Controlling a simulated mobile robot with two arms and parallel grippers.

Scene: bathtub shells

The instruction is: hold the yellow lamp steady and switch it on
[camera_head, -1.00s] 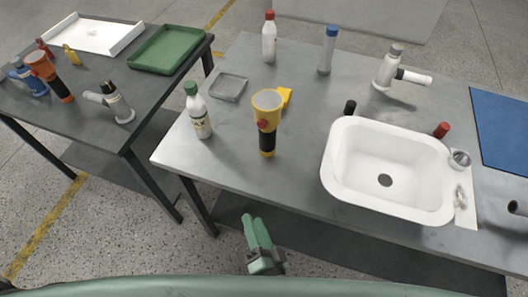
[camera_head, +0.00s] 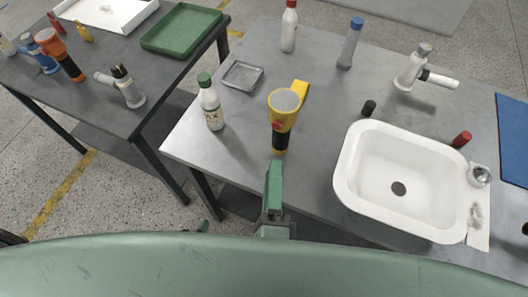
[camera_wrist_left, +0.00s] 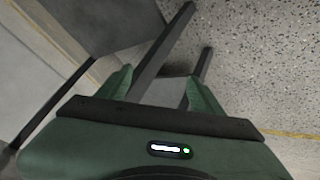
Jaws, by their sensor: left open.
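The yellow lamp (camera_head: 284,115) stands upright on the grey table, left of the sink. It has a wide round head on top, a red button on its front and a black lower part. My right gripper (camera_head: 274,180) is just in front of the lamp's lower part, at the table's near edge; it is seen nearly edge-on, so its opening is unclear.
A white bottle with a green cap (camera_head: 211,104) stands left of the lamp, near a shallow grey tray (camera_head: 242,77). A yellow piece (camera_head: 301,91) is right behind the lamp. The white sink (camera_head: 352,190) is at right. Another table (camera_head: 90,85) at left holds an orange lamp (camera_head: 59,55).

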